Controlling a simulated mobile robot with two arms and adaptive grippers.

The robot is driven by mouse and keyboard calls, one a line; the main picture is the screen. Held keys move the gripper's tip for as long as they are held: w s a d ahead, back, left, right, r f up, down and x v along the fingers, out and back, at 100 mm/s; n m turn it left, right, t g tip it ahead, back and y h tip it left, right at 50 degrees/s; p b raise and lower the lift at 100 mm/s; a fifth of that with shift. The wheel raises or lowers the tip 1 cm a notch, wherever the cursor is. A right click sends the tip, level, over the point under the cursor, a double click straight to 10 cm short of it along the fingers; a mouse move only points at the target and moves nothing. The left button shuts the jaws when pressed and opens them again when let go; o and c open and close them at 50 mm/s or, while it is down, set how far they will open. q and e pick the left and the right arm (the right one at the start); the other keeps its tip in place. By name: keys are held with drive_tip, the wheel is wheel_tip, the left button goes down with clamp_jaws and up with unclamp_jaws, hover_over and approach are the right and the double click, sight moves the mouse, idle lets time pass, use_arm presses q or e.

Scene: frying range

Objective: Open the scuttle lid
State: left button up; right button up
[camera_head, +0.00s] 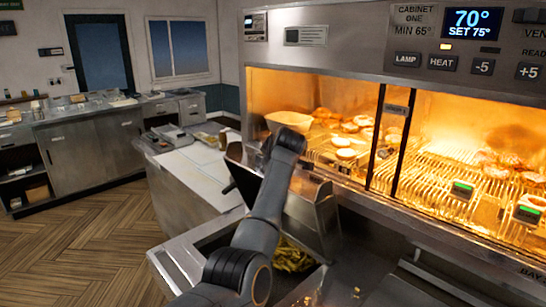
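A steel scuttle (315,207) with slanted sides stands at the middle, in front of the heated cabinet. My dark arm rises from the bottom of the view and crosses in front of the scuttle, hiding part of it. The arm bends at its top near the scuttle's upper edge. A small dark piece (229,187) shows left of the arm; I cannot tell whether it is a handle or part of my gripper. My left gripper's fingers are not clear behind the arm. I cannot make out how the lid stands. My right gripper is not in view.
Chips (292,256) lie in a steel well (187,262) below the scuttle. The lit cabinet (470,85) with food on wire racks fills the right. A pale-topped counter (190,172) stands behind to the left. Wooden floor (85,245) is open at the left.

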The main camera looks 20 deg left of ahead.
use_arm(q)
drive_tip(key=v, duration=1.1)
drive_tip(key=shift+r, duration=0.2)
drive_tip(key=shift+a, duration=0.1)
drive_tip(key=shift+f, duration=0.1)
